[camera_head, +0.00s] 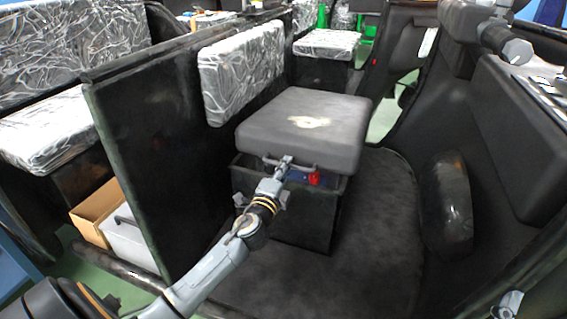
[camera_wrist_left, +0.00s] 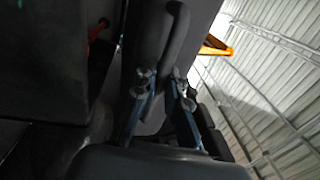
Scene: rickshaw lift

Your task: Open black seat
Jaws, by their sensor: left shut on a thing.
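The black seat (camera_head: 285,121) is a thick square pad with a worn pale patch on top, in the middle of the head view. Its front edge is raised above the dark box (camera_head: 300,222), leaving a gap. A handle (camera_head: 302,167) runs along its front edge. My left gripper (camera_head: 284,163) is shut on this handle. In the left wrist view, the left gripper's fingers (camera_wrist_left: 164,88) are at the handle (camera_wrist_left: 174,30), beside the seat's dark underside. A small light metal part at the lower right of the head view may be my right gripper; its fingers are unclear.
Inside the box, a red item (camera_head: 314,177) shows through the gap. A dark partition (camera_head: 150,150) stands left of the seat, with a plastic-wrapped backrest (camera_head: 240,72) on it. A dark rounded pad (camera_head: 447,205) is at the right. The floor before the box is clear.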

